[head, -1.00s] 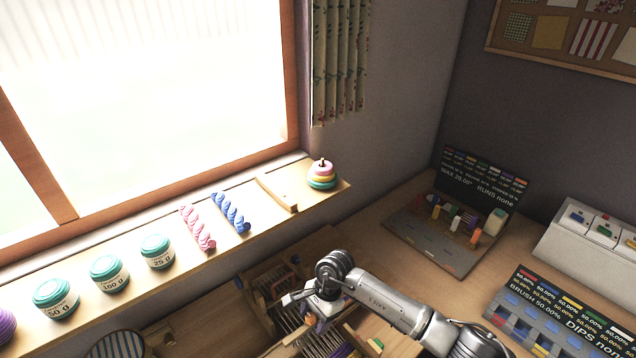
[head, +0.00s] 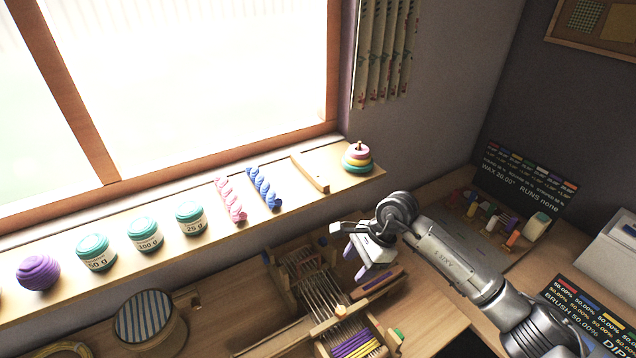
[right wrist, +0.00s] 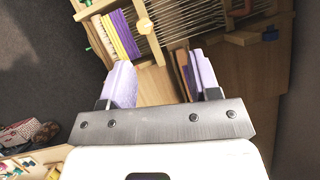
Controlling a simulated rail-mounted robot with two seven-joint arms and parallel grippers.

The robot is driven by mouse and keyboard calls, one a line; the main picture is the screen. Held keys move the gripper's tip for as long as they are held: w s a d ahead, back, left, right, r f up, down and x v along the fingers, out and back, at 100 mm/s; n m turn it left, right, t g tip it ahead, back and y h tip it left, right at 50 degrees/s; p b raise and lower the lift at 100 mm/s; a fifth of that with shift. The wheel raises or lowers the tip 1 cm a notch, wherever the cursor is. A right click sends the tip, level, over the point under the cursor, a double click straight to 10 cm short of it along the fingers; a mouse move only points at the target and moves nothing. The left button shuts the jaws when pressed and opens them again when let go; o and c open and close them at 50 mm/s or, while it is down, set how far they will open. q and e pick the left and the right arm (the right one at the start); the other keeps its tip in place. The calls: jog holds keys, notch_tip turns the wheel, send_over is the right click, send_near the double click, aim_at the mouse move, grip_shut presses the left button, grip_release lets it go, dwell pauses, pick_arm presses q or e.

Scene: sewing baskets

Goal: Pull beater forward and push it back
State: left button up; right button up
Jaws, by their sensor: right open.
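A small wooden table loom (head: 308,262) stands on the desk below the windowsill, with pale warp threads and purple and yellow weaving (head: 355,342) at its near end. A wooden crossbar, which looks like the beater (head: 328,325), spans the threads just beyond the weaving. It also shows in the right wrist view (right wrist: 146,24). My right gripper (head: 355,262) is open above the loom's right side, apart from the crossbar. In the right wrist view its pale purple fingers (right wrist: 163,78) are spread, with desk and a dark-striped wooden piece (right wrist: 185,72) showing between them. My left gripper is out of view.
The windowsill holds green-lidded jars (head: 143,235), pink and blue twisted skeins (head: 264,188) and a stacked-ring toy (head: 357,158). A striped round box (head: 143,316) stands left of the loom. A crayon tray (head: 490,222) with a dark display sits at the back right.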

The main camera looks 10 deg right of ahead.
jog(key=w+a+r+m+t+y, duration=0.5)
jog(key=w+a+r+y, duration=0.1)
jog(key=r, duration=0.1)
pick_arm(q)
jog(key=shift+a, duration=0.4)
pick_arm(e)
notch_tip(320, 180, up, 13)
jog(key=w+a+m+t+y, duration=0.1)
jog(key=m+t+y, duration=0.3)
jog(key=m+t, duration=0.3)
jog(key=shift+w+a+f, duration=0.15)
jog(key=shift+w+a, duration=0.05)
jog(key=shift+a, duration=0.1)
